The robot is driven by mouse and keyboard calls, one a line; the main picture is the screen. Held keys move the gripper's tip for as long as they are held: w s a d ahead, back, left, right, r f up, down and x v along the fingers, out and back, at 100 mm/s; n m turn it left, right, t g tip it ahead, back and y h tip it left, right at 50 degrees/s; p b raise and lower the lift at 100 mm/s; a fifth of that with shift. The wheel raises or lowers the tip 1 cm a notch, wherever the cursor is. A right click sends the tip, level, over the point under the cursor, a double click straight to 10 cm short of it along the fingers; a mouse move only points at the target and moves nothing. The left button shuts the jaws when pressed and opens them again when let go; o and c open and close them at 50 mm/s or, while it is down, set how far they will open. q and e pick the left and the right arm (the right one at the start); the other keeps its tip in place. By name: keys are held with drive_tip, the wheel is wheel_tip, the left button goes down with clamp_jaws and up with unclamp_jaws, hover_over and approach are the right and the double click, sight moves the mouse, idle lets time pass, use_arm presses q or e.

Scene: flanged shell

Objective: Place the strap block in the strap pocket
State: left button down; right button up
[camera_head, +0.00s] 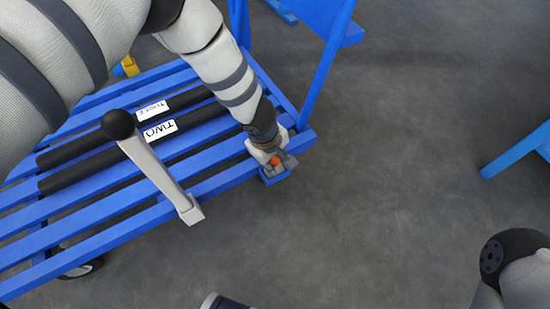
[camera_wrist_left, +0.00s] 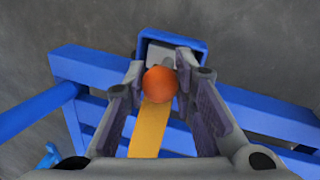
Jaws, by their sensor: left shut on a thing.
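My left gripper (camera_wrist_left: 160,75) is shut on an orange round knob (camera_wrist_left: 160,84), which I take to be the top of the strap block. A yellow strip (camera_wrist_left: 147,135) runs from behind the knob toward the wrist. The blue strap pocket (camera_wrist_left: 201,50) is a small box on the cart's edge, just beyond the fingertips, with a grey piece (camera_wrist_left: 160,54) at its opening. In the head view the gripper (camera_head: 277,163) is at the cart's right corner, over the pocket (camera_head: 274,179). How deep the block sits, if it is in, cannot be told.
The blue slatted cart (camera_head: 100,212) carries two black bars (camera_head: 85,170) with white labels. A grey lever with a black ball (camera_head: 118,125) rises at its near side. Blue frames stand behind and at the far right (camera_head: 520,150). The grey floor between is clear.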

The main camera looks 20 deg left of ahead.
sight(268, 175)
use_arm(q)
drive_tip(key=c, duration=1.3)
unclamp_jaws()
drive_tip(key=shift+c, duration=0.2)
wheel_tip(268, 175, up, 12)
drive_tip(key=s+a+p, duration=0.1)
drive_tip(key=s+p, duration=0.1)
drive_tip(key=p, duration=0.2)
drive_tip(key=shift+p, duration=0.3)
use_arm(e)
drive_tip(key=shift+t, duration=0.3)
drive_tip(key=r, duration=0.2)
drive_tip(key=w+r, duration=0.1)
drive_tip(key=shift+w+d+r, duration=0.15)
drive_tip(key=shift+r, duration=0.25)
use_arm(q)
drive_tip(key=shift+s, duration=0.1)
